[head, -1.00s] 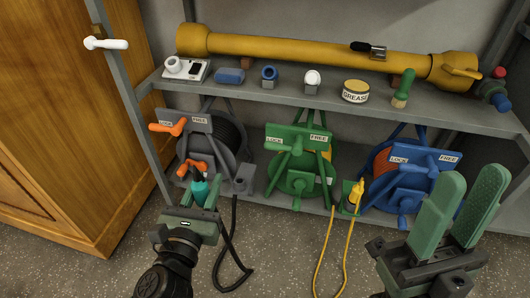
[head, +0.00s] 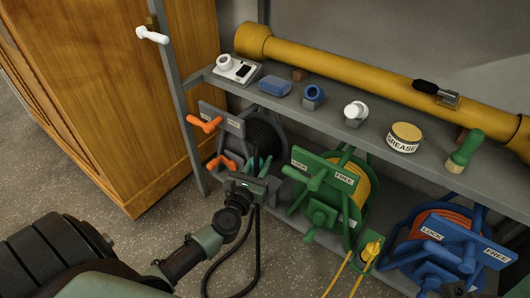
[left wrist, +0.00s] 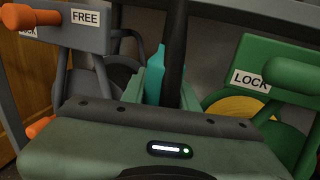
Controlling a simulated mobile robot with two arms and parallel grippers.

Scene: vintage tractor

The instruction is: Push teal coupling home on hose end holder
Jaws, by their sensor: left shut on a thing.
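My left gripper (head: 258,182) is at the lower front of the grey hose reel (head: 258,138), its arm reaching in from the left. In the left wrist view the teal coupling (left wrist: 155,75) stands upright at the green fingers, which are shut on it. The gripper body hides its lower part, and the head view does not show it clearly. A black hose (head: 258,245) hangs below the gripper and loops to the floor. The hose end holder is not clearly visible, so I cannot tell how the coupling sits on it.
The green reel (head: 325,190) stands close to the right of my left gripper, with the blue reel (head: 440,240) beyond. Orange handles (head: 205,124) jut from the grey reel. The shelf (head: 330,125) overhead holds small items. A wooden cabinet (head: 110,90) stands left.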

